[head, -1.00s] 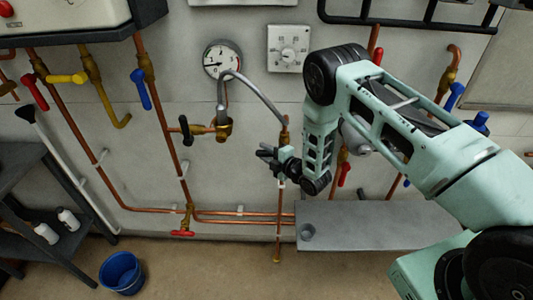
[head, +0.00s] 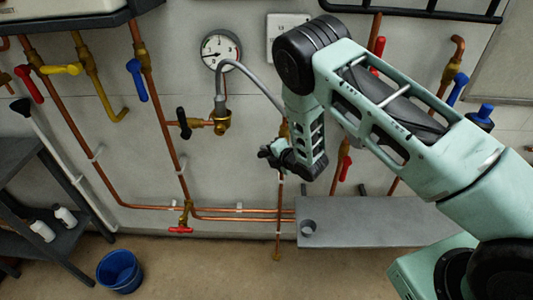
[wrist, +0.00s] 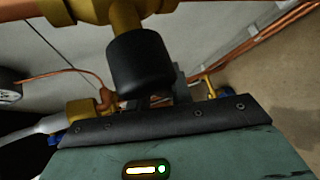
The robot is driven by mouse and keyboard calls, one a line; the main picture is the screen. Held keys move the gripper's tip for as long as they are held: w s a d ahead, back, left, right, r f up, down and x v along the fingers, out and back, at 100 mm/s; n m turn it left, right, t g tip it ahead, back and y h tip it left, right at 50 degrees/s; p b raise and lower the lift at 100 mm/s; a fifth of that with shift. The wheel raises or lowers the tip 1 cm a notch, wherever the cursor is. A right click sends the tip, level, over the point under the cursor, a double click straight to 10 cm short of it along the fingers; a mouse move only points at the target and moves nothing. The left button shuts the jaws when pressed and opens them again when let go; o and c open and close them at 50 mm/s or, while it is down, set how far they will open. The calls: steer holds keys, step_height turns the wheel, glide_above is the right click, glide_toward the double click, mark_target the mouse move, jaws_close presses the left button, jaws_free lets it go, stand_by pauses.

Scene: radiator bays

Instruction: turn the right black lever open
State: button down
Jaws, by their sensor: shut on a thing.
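The right black lever (wrist: 140,62) fills the middle of the wrist view as a thick dark grip hanging below a brass valve body (wrist: 92,10). My gripper (head: 268,153) is at this valve, below the end of the grey hose in the head view. It is shut on the lever; the fingertips and exact contact are mostly hidden behind the grip and the dark palm edge. In the head view my arm and gripper hide most of the right lever. The left black lever (head: 184,122) stands about upright on its brass valve (head: 218,121), clear of my gripper.
A grey hose (head: 256,79) arches from the left valve towards my gripper. A pressure gauge (head: 220,51) is on the wall above. A red lever (head: 345,167) is close on the right, above a grey bench (head: 380,222). A blue bucket (head: 120,271) stands on the floor.

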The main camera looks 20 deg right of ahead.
steer(key=shift+s+d+f+n+g+h+b, duration=0.15)
steer(key=shift+d+f+n+g+h+b, duration=0.15)
steer(key=shift+f+n+g+h+b, duration=0.35)
steer(key=shift+s+d+f+n+g+h+b, duration=0.3)
steer(key=shift+d+n+g+h+b, duration=0.35)
steer(key=shift+h, duration=0.65)
steer(key=shift+s+d+f+n+g+h+b, duration=0.15)
steer(key=shift+d+f+n+g+h+b, duration=0.25)
steer(key=shift+d+n+h+b, duration=0.7)
steer(key=shift+s+d+f+n+g+h+b, duration=0.25)
steer(key=shift+d+f+n+g+h+b, duration=0.25)
steer(key=shift+h, duration=1.05)
steer(key=shift+d+r, duration=0.1)
steer(key=shift+d, duration=0.1)
steer(key=c, duration=1.3)
jaws_free()
steer(key=shift+o, duration=0.2)
steer(key=shift+s+a, duration=0.1)
steer(key=b+v, duration=0.1)
steer(key=v, duration=1.6)
steer(key=shift+s+b, duration=0.2)
steer(key=shift+b, duration=0.15)
